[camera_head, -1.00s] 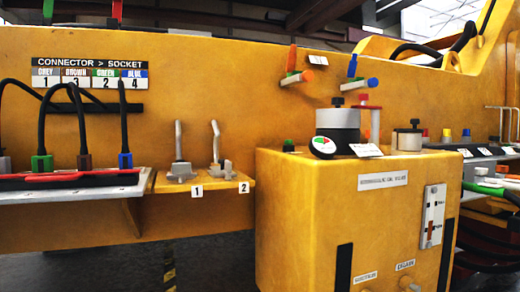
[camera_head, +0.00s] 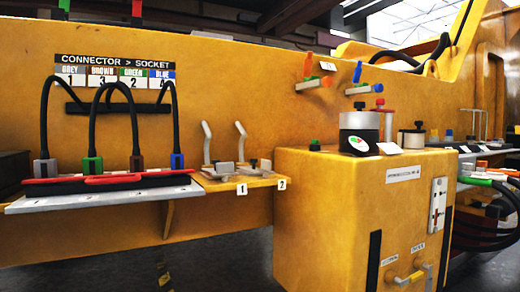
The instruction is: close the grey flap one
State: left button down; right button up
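Two grey metal pieces with upright bent handles stand on a small yellow shelf (camera_head: 268,182) on the side of the yellow casting. The grey piece (camera_head: 220,170) on the left is by the label 1 (camera_head: 241,189). The grey piece (camera_head: 252,167) on the right is by the label 2 (camera_head: 282,184). Both handles stand up, leaning to the left in the picture. No part is plainly marked as a flap, so I cannot tell which part the task means. Neither of my grippers is in view.
Left of the shelf is a tray (camera_head: 102,200) with several cabled connectors under a connector chart (camera_head: 116,72). A large yellow box (camera_head: 335,205) juts out on the right, with a silver cylinder (camera_head: 360,122) and dial (camera_head: 363,144) on top. Dark floor shows below.

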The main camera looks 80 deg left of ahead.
aim_at(210, 169)
jog(key=k, duration=0.4)
jog(key=u, duration=1.35)
